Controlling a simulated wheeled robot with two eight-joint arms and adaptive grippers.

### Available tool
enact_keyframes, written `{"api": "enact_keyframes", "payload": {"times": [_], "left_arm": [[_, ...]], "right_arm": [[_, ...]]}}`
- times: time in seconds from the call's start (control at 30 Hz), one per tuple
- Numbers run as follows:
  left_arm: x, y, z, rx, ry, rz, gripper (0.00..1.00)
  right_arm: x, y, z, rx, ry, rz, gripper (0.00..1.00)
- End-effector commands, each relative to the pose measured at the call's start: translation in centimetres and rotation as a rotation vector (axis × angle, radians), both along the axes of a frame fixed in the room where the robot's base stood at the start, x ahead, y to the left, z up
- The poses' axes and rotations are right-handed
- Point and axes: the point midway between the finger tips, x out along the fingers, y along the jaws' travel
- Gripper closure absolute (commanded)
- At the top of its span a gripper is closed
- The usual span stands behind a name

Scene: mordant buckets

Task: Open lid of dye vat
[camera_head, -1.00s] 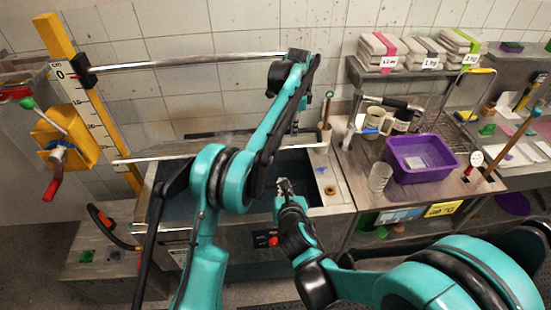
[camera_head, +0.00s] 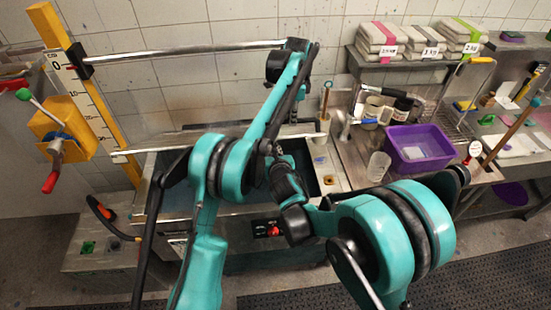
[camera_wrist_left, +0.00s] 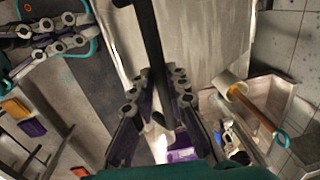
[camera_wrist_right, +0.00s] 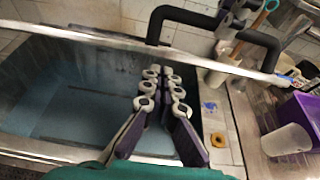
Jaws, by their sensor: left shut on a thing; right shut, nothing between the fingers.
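The dye vat (camera_head: 215,210) is a steel tank in the middle of the head view, with blue-grey liquid (camera_wrist_right: 80,100) inside in the right wrist view. The lid (camera_head: 205,143) is at the back of the vat, raised, leaving the liquid exposed. My left gripper (camera_wrist_left: 165,85) is shut on the lid's black handle (camera_wrist_left: 150,30). In the head view my left arm largely hides this grip. The handle also shows in the right wrist view (camera_wrist_right: 190,16). My right gripper (camera_wrist_right: 160,76) is shut and empty above the vat, in front of the lid.
A purple tub (camera_head: 418,150) and a clear beaker (camera_head: 378,166) stand on the counter right of the vat. A yellow measuring post (camera_head: 90,100) stands at the left. A steel bar (camera_head: 180,55) crosses in front of the tiled wall.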

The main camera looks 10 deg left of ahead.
Motion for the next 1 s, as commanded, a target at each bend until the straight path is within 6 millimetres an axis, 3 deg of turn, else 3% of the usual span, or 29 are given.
{"api": "enact_keyframes", "payload": {"times": [0.4, 0.67, 0.9, 0.93, 1.0], "left_arm": [[0.4, 0.4, -0.3, 0.005, -0.011, 0.004, 1.0], [0.4, 0.4, -0.3, 0.005, -0.01, 0.004, 1.0], [0.2, 0.3, -0.3, 0.004, -0.005, 0.003, 1.0], [0.2, 0.3, -0.3, 0.004, -0.005, 0.003, 0.83], [0.2, 0.2, -0.3, 0.002, -0.005, 0.003, 0.64]], "right_arm": [[0.2, 0.1, 0.3, 0.001, 0.0, 0.0, 1.0], [1.6, 0.5, 2.5, 0.001, 0.0, 0.001, 1.0], [1.8, 0.6, 2.7, 0.001, -0.003, 0.001, 1.0], [1.8, 0.6, 2.7, 0.001, -0.003, 0.001, 1.0], [1.8, 0.6, 2.7, 0.001, -0.003, 0.001, 1.0]]}}
